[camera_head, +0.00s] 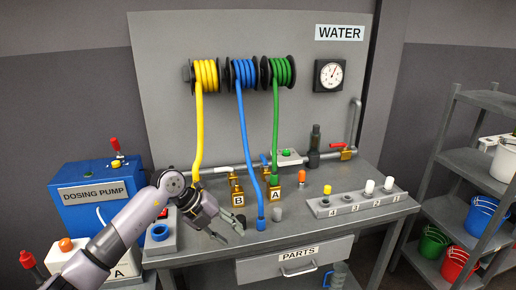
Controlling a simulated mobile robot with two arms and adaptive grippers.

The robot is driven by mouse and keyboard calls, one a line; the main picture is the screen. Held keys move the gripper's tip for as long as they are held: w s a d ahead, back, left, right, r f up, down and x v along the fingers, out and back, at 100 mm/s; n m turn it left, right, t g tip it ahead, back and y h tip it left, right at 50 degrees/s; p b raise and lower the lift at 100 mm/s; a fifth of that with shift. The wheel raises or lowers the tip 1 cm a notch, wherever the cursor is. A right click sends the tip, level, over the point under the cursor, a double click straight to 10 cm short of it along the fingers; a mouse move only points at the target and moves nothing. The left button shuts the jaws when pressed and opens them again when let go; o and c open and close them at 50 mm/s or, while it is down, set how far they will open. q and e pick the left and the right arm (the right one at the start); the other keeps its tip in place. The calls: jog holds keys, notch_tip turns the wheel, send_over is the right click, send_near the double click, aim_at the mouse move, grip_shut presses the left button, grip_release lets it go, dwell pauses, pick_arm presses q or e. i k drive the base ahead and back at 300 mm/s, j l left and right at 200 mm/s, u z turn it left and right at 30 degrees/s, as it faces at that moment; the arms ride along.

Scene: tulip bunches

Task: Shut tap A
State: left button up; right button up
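Tap A (275,193) is a small brass block with a plate marked A at the middle of the grey bench, and the green hose (276,130) runs down to it. My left gripper (230,232) is over the bench's front left part, in front and to the left of both taps. Its fingers are apart and hold nothing. My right gripper is not in view.
A blue hose (248,140) ends near the bench front, right of my gripper. A red-levered brass valve (346,154) sits on the pipe at the back right. A numbered block (360,200) with several sockets is at the right. The blue dosing pump (95,195) stands left.

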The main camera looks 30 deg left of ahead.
aim_at(263, 159)
jog(key=i+j, duration=0.6)
jog(key=j, duration=0.15)
jog(key=i+j, duration=0.65)
jog(key=j, duration=0.1)
